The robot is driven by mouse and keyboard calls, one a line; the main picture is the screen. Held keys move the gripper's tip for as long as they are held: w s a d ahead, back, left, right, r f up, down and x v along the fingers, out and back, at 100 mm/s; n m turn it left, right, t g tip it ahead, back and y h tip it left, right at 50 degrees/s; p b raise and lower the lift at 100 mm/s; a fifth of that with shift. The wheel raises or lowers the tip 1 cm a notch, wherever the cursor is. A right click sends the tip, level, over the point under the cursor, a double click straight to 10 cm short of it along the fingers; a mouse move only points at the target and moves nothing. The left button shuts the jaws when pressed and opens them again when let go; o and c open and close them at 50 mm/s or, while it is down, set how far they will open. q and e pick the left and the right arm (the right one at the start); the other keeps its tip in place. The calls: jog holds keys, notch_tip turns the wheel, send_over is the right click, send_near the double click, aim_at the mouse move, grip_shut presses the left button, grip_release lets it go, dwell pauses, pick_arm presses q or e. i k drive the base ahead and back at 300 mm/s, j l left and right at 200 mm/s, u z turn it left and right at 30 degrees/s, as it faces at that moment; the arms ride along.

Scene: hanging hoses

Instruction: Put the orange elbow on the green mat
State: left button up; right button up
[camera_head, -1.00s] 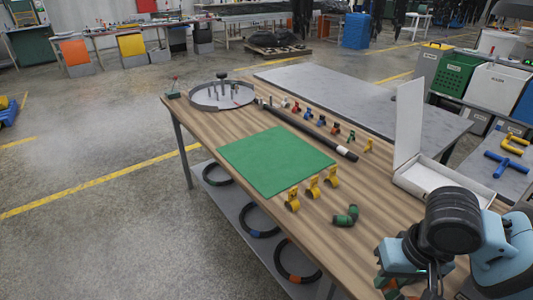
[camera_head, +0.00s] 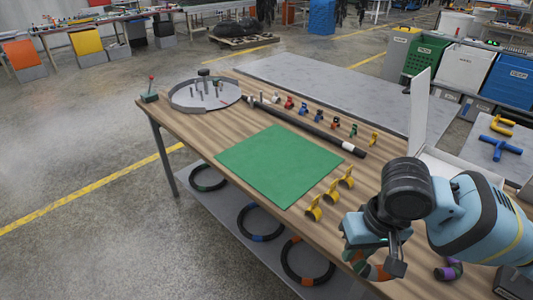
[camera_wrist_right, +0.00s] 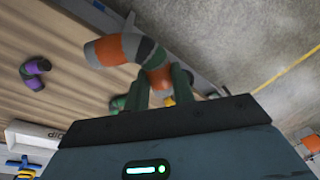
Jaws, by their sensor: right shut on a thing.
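The orange elbow (camera_wrist_right: 108,50) has orange ends and a dark grey middle. In the right wrist view it is between the two fingers of my right gripper (camera_wrist_right: 160,88), which is shut on it. In the head view the elbow (camera_head: 379,272) shows partly below my right gripper (camera_head: 374,258), at the table's near right. The green mat (camera_head: 278,166) lies flat and bare in the middle of the table, up and left of the gripper. My left gripper is not in view.
Several yellow clips (camera_head: 330,193) stand between the mat and my right gripper. A purple elbow (camera_head: 449,270) lies right of the gripper. A black hose (camera_head: 305,127) lies behind the mat, with a round grey tray (camera_head: 205,94) at the far left. A white open box (camera_head: 420,105) stands behind my right arm.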

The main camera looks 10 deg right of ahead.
aim_at(281, 165)
jog(key=i+j, duration=0.1)
jog(key=i, duration=0.45)
jog(key=i+j, duration=0.1)
jog(key=i, duration=0.45)
